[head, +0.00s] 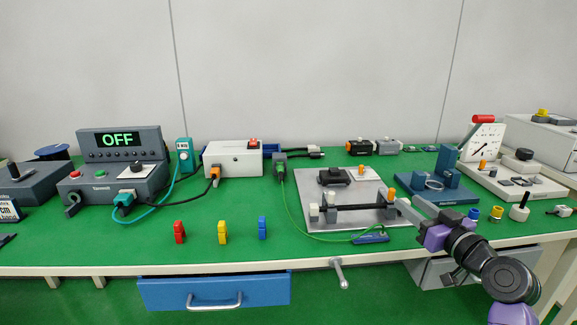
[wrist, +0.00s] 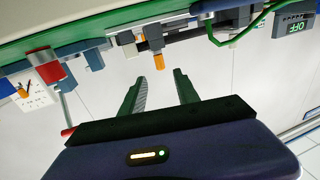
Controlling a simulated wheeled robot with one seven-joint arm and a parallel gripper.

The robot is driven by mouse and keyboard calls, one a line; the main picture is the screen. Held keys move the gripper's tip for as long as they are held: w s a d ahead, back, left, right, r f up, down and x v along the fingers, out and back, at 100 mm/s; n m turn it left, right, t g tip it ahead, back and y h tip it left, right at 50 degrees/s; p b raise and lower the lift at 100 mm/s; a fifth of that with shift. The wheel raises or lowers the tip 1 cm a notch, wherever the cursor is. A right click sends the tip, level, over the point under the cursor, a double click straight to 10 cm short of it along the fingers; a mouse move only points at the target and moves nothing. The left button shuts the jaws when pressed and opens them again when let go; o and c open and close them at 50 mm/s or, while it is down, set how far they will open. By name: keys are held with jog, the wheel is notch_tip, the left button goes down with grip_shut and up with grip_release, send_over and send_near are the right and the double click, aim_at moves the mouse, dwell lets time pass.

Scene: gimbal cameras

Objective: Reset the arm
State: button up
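My gripper (head: 408,204) is at the right of the bench in the head view, at the end of my purple and black arm. In the wrist view my gripper (wrist: 158,85) shows two dark fingers spread apart with nothing between them. The wrist picture is upside down. In the head view the fingers reach toward the right end of a grey plate (head: 312,185) that carries a black bar fixture (head: 355,213) with white and orange knobs. An orange knob (wrist: 158,61) shows beyond the fingertips in the wrist view. I cannot tell whether the fingers touch the fixture.
A green bench (head: 110,252) spans the view. A control box (head: 120,165) reading OFF and a white box (head: 232,159) stand left. A blue stand (head: 440,185) and gauge unit (head: 484,145) stand right. A blue drawer (head: 214,291) juts out below.

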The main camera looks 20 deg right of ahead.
jog(key=shift+d+r, duration=0.15)
notch_tip(320, 180, up, 3)
jog(key=s+d+m+h, duration=0.1)
jog(key=d+m+h, duration=0.1)
jog(key=h, duration=0.1)
jog(key=s+a+f+n+g+y, duration=0.1)
jog(key=s+a+f, duration=0.5)
jog(key=s+a, duration=0.55)
jog(key=s+a+f+n+g+y, duration=0.15)
jog(key=s+a+f, duration=0.6)
jog(key=s, duration=0.75)
jog(key=s+a+f+g+y, duration=0.15)
jog(key=s+a+f, duration=0.35)
jog(key=s+a, duration=0.8)
notch_tip(320, 180, up, 19)
jog(key=s+p, duration=0.1)
jog(key=p, duration=1.8)
jog(key=shift+d+t, duration=0.4)
